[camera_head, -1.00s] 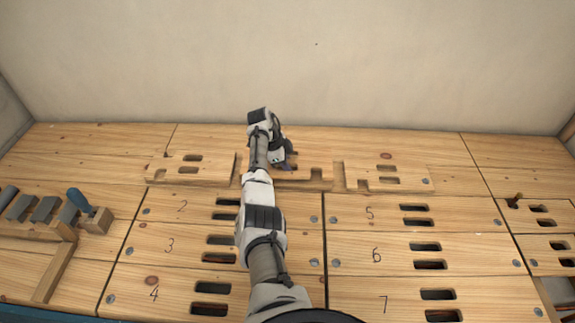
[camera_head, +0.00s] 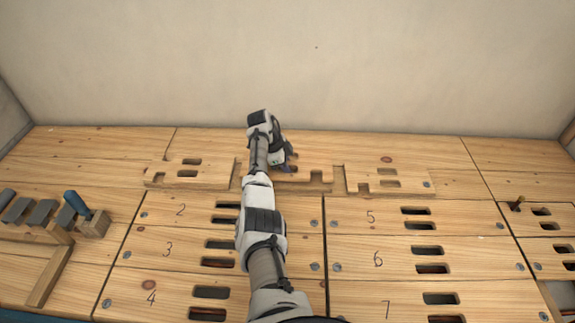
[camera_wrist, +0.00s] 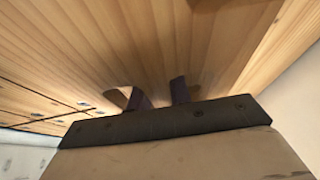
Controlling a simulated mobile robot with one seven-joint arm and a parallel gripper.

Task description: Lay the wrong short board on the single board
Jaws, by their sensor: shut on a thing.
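My gripper (camera_head: 287,168) is at the back of the boarded surface, partly hidden by my own arm. In the wrist view its two dark fingers (camera_wrist: 160,94) are at a light wooden board (camera_wrist: 150,45) that fills most of the picture, with a rounded cut-out by the left finger. The gripper is shut on this board. In the head view a notched board (camera_head: 305,184) lies under and in front of the gripper. To its left is a slotted board piece (camera_head: 195,176), to its right another slotted, notched piece (camera_head: 390,180). No marking shows which is the wrong short board.
Numbered slotted boards 2 to 4 (camera_head: 180,248) and 5 to 7 (camera_head: 370,240) lie in front. At left is a wooden rack (camera_head: 50,270) with a blue-handled tool (camera_head: 77,203). A plain wall (camera_head: 300,60) stands behind.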

